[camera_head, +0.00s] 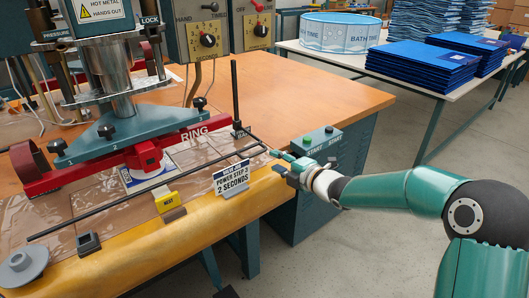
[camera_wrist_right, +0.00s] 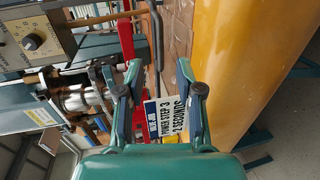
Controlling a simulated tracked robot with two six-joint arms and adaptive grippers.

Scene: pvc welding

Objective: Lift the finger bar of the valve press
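The finger bar (camera_head: 150,190) is a thin dark rod lying low along the front of the valve press, over the clear sheet, its right end near a black upright post (camera_head: 235,95). My right gripper (camera_head: 277,160) is just beyond the bar's right end, above the table's front edge. In the right wrist view, the fingers of this gripper (camera_wrist_right: 159,66) are apart with nothing held. A grey rod (camera_wrist_right: 158,40), seemingly the bar, shows just beyond and between the fingertips. I cannot tell if they touch. My left gripper is not in view.
A white "2 seconds" sign (camera_head: 231,177) stands near the gripper, with a green start-button box (camera_head: 317,141) behind it. The red ring arm (camera_head: 110,155) and press head (camera_head: 115,65) stand behind the bar. The orange tabletop (camera_head: 310,80) at back right is clear.

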